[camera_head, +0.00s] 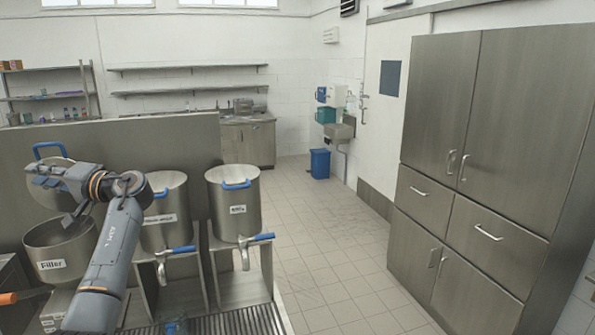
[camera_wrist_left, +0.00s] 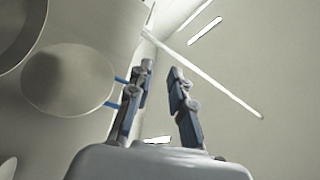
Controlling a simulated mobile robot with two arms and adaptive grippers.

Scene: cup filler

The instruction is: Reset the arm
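My left arm (camera_head: 112,250) rises from the bottom left, bends at an elbow and reaches left. My left gripper (camera_head: 42,170) is over the pot marked "Filler" (camera_head: 52,265), next to a tilted round steel lid (camera_head: 45,196) with a blue handle (camera_head: 50,146). In the left wrist view the two fingers (camera_wrist_left: 160,72) stand apart, with nothing visible between them. Blue bars (camera_wrist_left: 113,104) on a pale round surface (camera_wrist_left: 68,80) run to the left finger; I cannot tell whether they touch.
Two steel pots (camera_head: 168,212) (camera_head: 234,206) with blue handles and taps stand on stands right of my arm. A steel partition (camera_head: 190,140) is behind them. Steel cabinets (camera_head: 480,190) line the right. The tiled floor (camera_head: 335,255) between is clear.

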